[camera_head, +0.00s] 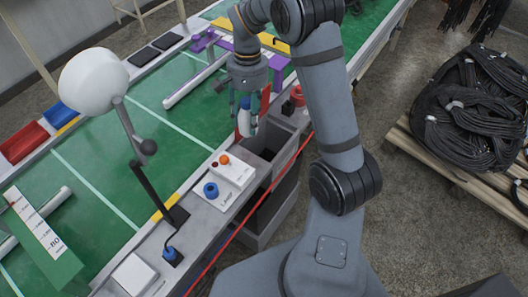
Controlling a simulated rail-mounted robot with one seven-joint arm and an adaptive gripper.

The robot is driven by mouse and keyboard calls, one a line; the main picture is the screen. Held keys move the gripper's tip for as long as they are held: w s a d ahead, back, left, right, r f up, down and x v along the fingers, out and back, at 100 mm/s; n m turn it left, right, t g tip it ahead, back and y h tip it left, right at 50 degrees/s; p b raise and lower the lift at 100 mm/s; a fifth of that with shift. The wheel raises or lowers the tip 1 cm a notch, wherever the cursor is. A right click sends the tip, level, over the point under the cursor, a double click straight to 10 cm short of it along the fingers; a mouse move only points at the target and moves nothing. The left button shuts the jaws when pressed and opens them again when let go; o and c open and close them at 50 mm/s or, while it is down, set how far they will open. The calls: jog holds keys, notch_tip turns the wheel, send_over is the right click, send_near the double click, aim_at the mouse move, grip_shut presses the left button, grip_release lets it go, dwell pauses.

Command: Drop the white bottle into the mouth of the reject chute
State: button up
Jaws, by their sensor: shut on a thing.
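My gripper (246,112) points down near the upper middle of the view, shut on the white bottle (244,124). The bottle is upright between the fingers and shows a blue part near its top. The grey open-topped box of the reject chute (287,159) stands at the edge of the line. Its dark mouth lies just to the right of and below the bottle in the picture. I cannot tell how high the bottle is above the mouth, or whether it touches the rim.
A control box with an orange button and a blue knob (211,190) sits left of the chute. A white-domed lamp (94,80) rises over the green conveyor (112,139). A red hose runs along the near edge. Coiled black hoses (470,110) lie on a pallet at right.

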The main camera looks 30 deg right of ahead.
jog(key=w+d+f+m+b, duration=0.1)
jog(key=w+d+f+m, duration=0.2)
jog(key=d+f, duration=0.3)
jog(key=w+d+f+m+b, duration=0.2)
jog(key=w+d+f+m, duration=0.1)
jog(key=f, duration=0.8)
jog(key=w+d, duration=0.1)
jog(key=d, duration=0.1)
jog(key=shift+d+m+t+y, duration=0.3)
jog(key=shift+d, duration=0.1)
jog(key=shift+w, duration=0.1)
jog(key=o, duration=1.3)
jog(key=r, duration=0.5)
jog(key=d+r, duration=0.1)
jog(key=r, duration=0.2)
jog(key=shift+w, duration=0.2)
